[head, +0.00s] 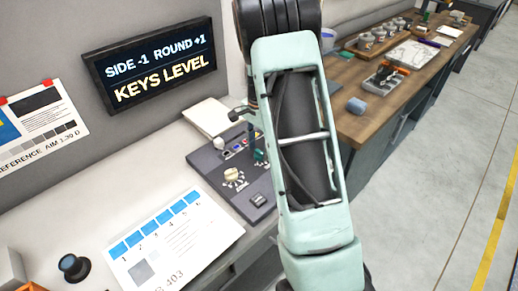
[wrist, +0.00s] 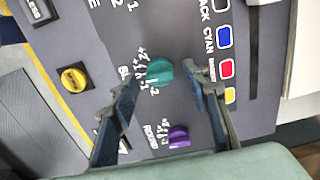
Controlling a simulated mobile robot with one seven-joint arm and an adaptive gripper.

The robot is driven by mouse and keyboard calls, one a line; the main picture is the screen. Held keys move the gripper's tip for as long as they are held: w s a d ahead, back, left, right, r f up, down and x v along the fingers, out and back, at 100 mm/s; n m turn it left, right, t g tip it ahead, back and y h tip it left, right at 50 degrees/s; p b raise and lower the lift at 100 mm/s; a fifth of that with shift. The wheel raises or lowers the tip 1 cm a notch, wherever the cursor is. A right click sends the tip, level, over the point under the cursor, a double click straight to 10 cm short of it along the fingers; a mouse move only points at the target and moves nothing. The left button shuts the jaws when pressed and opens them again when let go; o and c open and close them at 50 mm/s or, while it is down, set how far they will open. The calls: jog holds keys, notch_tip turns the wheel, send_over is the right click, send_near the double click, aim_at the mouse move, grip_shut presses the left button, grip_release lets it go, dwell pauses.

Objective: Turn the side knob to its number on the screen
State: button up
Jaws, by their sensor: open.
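The screen (head: 150,62) on the back wall reads "SIDE -1 ROUND +1" and "KEYS LEVEL". The grey control panel (head: 207,158) lies on the bench. In the wrist view, a teal knob (wrist: 160,72) sits between the tips of my gripper (wrist: 159,75), with a numbered scale beside it. Its name label is partly hidden by the left finger, and I cannot tell its exact setting. A purple knob (wrist: 179,137) with a label that looks like "ROUND" sits lower, between the fingers. My gripper is open, with gaps visible beside the teal knob. In the head view my arm hides much of the gripper.
A cream knob (head: 233,174) is on the panel. Colored buttons, including a red one (wrist: 227,69), line the right side in the wrist view. A yellow button (wrist: 74,79) is at left.

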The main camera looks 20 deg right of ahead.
jog(key=shift+f, duration=0.6)
jog(key=c, duration=1.2)
jog(key=shift+o, duration=0.2)
jog(key=shift+n+b, duration=0.3)
jog(key=shift+n, duration=0.1)
jog(key=shift+f+n+b, duration=0.1)
jog(key=shift+n+b, duration=0.3)
jog(key=shift+n, duration=0.2)
jog(key=shift+n+b, duration=0.8)
jog(key=shift+n, duration=1)
